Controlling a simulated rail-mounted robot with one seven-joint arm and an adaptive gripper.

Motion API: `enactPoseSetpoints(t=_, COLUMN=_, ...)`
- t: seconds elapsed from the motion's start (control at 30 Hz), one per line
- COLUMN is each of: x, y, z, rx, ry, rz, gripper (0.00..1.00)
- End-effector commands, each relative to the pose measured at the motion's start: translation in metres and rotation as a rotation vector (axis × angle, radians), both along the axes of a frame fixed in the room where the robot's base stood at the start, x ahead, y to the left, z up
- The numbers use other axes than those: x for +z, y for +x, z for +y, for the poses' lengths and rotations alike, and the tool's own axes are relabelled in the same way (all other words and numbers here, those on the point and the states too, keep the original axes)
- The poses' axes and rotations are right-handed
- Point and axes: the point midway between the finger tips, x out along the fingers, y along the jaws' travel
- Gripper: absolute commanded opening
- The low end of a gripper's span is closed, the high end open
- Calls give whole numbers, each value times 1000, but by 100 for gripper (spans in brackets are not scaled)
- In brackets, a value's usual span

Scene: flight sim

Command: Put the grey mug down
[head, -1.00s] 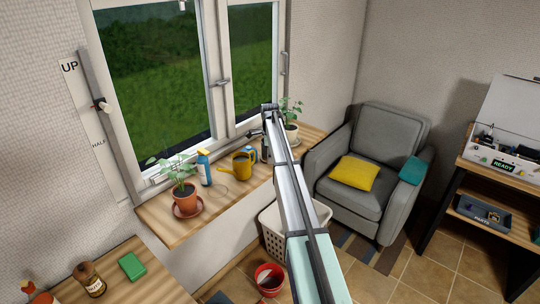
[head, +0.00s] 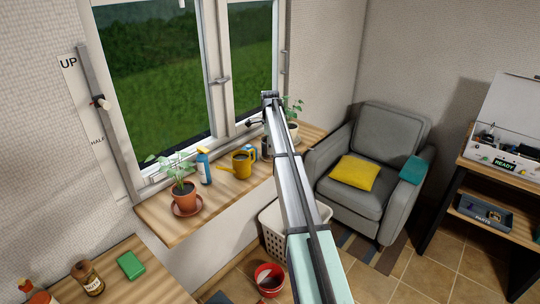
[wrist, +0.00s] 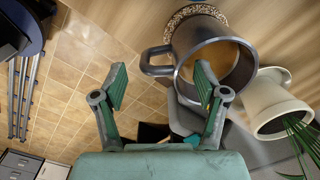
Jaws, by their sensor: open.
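The grey mug (wrist: 237,66) is in the upper right of the wrist view, its open mouth facing the camera and its handle (wrist: 152,60) pointing left. A round speckled coaster (wrist: 192,11) shows at its far edge. I cannot tell whether the mug's base is on the coaster. My gripper (wrist: 161,84) is open, its green fingers apart with nothing between them. The handle lies just beyond the gap, and the right finger overlaps the mug in the picture. In the head view a dark grey shape beside my arm may be the mug; my gripper is not clear there.
A cream pot with a plant (wrist: 280,104) stands close right of the mug. The wooden windowsill (head: 222,199) also holds a yellow watering can (head: 242,165), a spray bottle (head: 204,167) and a terracotta pot (head: 185,196). A laundry basket (head: 273,240) stands below.

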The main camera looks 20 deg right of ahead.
Motion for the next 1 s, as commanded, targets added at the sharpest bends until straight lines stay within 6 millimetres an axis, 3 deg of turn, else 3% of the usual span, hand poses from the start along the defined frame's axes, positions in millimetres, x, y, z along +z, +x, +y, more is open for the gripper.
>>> enactPoseSetpoints(t=0.2, x=41, y=1, z=0, rx=0, ry=-1, rz=-2, gripper=73)
enactPoseSetpoints(t=0.4, x=65, y=0, z=0, rx=0, ry=0, rz=-1, gripper=73)
enactPoseSetpoints(t=1.0, x=73, y=-1, z=0, rx=0, ry=0, rz=0, gripper=73)
